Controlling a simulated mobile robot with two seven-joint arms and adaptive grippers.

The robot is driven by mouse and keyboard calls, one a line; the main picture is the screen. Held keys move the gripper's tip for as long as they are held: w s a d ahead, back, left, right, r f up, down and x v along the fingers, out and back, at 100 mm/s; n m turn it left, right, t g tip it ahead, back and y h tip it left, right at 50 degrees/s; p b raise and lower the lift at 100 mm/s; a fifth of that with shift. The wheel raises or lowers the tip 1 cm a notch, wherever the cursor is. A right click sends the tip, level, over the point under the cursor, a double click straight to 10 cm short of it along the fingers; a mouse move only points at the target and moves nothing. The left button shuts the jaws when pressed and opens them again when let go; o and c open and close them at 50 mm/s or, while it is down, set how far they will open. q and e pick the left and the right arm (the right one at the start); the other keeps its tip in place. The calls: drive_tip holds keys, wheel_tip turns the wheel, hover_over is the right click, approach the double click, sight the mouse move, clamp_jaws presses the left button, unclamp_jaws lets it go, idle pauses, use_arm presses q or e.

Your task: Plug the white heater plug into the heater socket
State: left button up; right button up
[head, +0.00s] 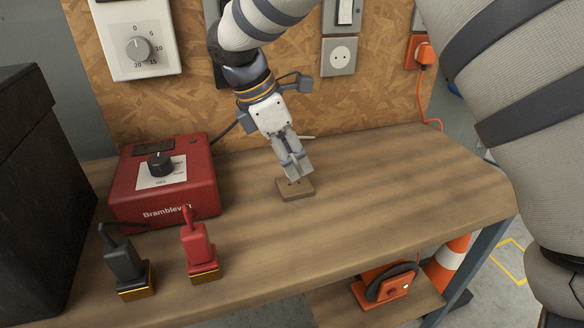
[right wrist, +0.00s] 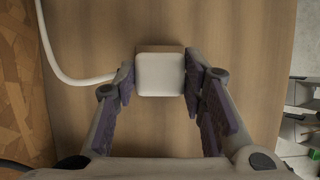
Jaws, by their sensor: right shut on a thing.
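My right gripper (head: 294,172) points down over the workbench with its fingers closed around the white plug (right wrist: 160,75). The plug is a white block between the two purple-padded fingers in the right wrist view, with a white cord (right wrist: 60,62) curving off to the left. In the head view the fingers mostly hide it. It is at a small brown wooden block (head: 296,192); I cannot tell whether it sits in it or just above. A round wall socket (head: 342,54) is on the board behind; no label shows whether it is the heater socket. My left gripper is not in view.
A red Bramblevolt box (head: 160,185) with a black knob stands left. A black plug (head: 124,262) and a red plug (head: 199,244) stand upright at the front left. An orange plug (head: 425,54) fills another wall socket. The bench's right side (head: 410,175) is clear.

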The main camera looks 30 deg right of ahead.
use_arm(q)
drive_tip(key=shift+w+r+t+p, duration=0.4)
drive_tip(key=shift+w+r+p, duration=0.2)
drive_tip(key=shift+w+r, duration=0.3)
use_arm(e)
drive_tip(key=s+a+r, duration=0.3)
drive_tip(key=s+r, duration=0.7)
drive_tip(key=s, duration=0.3)
drive_tip(key=shift+s+a, duration=0.3)
drive_tip(key=shift+a, duration=0.1)
